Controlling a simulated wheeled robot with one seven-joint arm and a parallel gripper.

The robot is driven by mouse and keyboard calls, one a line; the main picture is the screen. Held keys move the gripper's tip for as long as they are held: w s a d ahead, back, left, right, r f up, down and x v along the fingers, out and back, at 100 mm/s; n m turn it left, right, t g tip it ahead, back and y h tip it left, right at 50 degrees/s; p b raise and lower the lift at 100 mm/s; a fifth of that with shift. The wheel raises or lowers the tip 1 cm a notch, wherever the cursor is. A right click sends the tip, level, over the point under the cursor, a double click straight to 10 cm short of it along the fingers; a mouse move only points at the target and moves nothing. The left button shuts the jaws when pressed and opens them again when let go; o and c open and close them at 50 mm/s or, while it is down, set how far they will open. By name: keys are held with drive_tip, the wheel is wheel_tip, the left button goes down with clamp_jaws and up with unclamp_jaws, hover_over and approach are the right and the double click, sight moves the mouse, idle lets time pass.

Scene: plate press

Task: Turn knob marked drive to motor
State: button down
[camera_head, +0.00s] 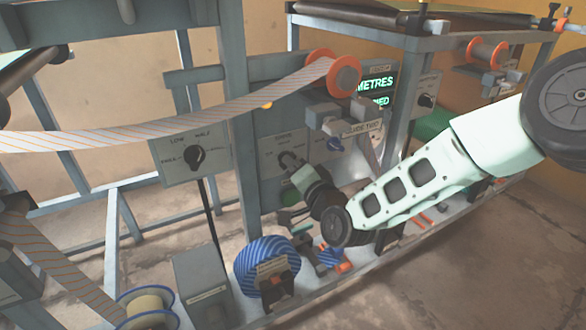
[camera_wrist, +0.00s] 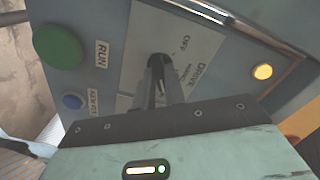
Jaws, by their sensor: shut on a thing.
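The drive plate (camera_wrist: 190,40) is a pale panel on a grey box, marked DRIVE and OFF in the wrist view, with smaller lettering too small to read surely. It also shows in the head view (camera_head: 283,143). My gripper (camera_wrist: 157,68) is shut on the dark drive knob at the middle of this plate. The fingers cover most of the knob, so its pointer direction cannot be told. The word motor is not readable. In the head view my gripper (camera_head: 290,163) reaches the plate from the lower right.
A green RUN button (camera_wrist: 58,46), a blue button (camera_wrist: 73,102) and a lit amber lamp (camera_wrist: 263,72) sit near the plate. A LOW/HALF knob (camera_head: 194,158) is to the left. A striped web (camera_head: 200,110) runs above to an orange-ended roller (camera_head: 343,75). A blue striped roll (camera_head: 262,257) stands below.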

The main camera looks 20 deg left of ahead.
idle(0.3)
drive_tip(key=c, duration=1.5)
unclamp_jaws()
drive_tip(key=shift+o, duration=0.2)
drive_tip(key=p+v, duration=0.1)
drive_tip(key=v, duration=1.6)
drive_tip(key=shift+s+p, duration=0.25)
drive_tip(key=shift+p, duration=0.1)
drive_tip(key=shift+d, duration=0.1)
